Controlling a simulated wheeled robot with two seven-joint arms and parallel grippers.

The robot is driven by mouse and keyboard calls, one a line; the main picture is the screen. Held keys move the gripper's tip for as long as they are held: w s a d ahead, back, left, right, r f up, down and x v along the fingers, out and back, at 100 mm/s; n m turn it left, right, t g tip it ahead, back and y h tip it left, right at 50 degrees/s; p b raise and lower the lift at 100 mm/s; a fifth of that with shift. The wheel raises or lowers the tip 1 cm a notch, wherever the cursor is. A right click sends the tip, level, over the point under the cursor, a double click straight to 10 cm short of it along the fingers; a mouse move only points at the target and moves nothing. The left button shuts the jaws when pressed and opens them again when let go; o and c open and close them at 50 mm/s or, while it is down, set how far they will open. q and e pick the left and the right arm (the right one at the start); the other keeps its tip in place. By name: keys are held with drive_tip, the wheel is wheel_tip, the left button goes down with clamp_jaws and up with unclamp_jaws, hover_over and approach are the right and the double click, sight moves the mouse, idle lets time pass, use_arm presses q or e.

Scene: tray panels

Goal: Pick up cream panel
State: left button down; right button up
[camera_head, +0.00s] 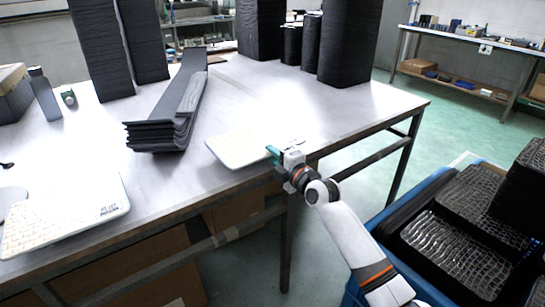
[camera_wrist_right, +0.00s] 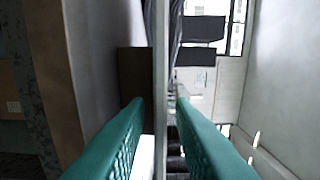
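A flat cream panel (camera_head: 237,149) lies on the table near its front edge. My right gripper (camera_head: 272,152), with green fingers, is at the panel's right end, close to the table edge. In the right wrist view, my right gripper (camera_wrist_right: 159,98) has its fingers apart, with a pale narrow edge running between them and gaps on both sides. I cannot tell whether that edge is the panel or the table. Another cream, keyboard-like flat piece (camera_head: 65,216) with dark lettering lies at the front left. My left gripper is not in view.
A stack of dark angled trays (camera_head: 160,132) lies left of the panel. Tall black stacks (camera_head: 345,40) stand at the back, and a grey bottle (camera_head: 44,95) stands at the left. A blue-rimmed crate (camera_head: 395,232) with black trays is at the lower right.

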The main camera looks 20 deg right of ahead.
drive_tip(key=shift+c, duration=0.5)
clamp_jaws()
